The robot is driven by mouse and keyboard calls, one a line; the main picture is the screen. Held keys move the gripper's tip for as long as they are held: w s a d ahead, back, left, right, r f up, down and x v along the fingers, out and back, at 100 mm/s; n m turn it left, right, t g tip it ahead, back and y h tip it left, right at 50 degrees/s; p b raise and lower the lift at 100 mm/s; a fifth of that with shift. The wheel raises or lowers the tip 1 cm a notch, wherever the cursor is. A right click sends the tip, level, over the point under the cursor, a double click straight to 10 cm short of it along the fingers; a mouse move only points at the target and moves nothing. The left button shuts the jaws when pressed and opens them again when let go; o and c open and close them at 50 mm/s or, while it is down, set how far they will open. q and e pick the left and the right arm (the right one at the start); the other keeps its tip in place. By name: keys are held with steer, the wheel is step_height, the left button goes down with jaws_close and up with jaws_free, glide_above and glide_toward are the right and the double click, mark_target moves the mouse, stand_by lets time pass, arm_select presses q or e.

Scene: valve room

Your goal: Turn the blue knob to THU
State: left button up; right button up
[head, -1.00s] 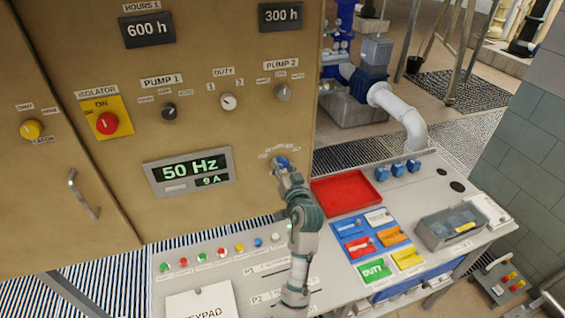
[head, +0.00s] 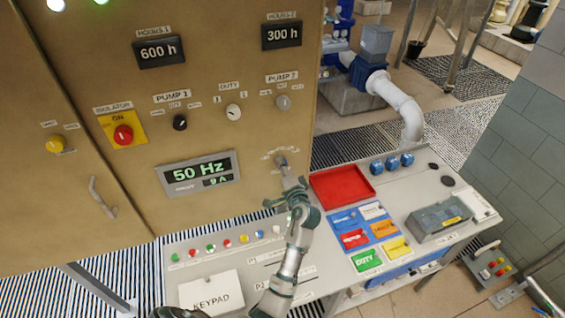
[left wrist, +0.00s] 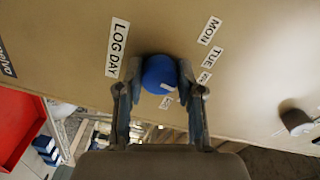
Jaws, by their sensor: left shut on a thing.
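The blue knob (left wrist: 159,74) is on the tan cabinet face, in the middle of the left wrist view. My left gripper (left wrist: 158,84) is shut on it, one finger on each side. A small white mark shows on the knob's lower right side. Labels LOG DAY (left wrist: 117,48), MON (left wrist: 210,30) and TUE (left wrist: 217,56) surround it; smaller labels beside the right finger are unreadable or partly hidden. In the head view my left gripper (head: 285,176) reaches up to the knob, low on the cabinet's right side, largely covering it.
A sloping console (head: 240,262) with buttons and a KEYPAD cover (head: 211,293) lies below the arm. A red tray (head: 341,186) is close on its right. Another knob (left wrist: 295,120) stands on the cabinet in the left wrist view.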

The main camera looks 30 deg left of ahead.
arm_select(q)
steer(key=m, duration=0.3)
steer(key=shift+f+m, duration=0.25)
steer(key=shift+m, duration=0.15)
stand_by(0.5)
steer(key=o, duration=1.1)
steer(key=shift+o, duration=0.3)
steer(key=shift+w, duration=0.15)
steer(key=shift+d+r, duration=0.1)
steer(key=shift+d, duration=0.05)
steer(key=v, duration=1.2)
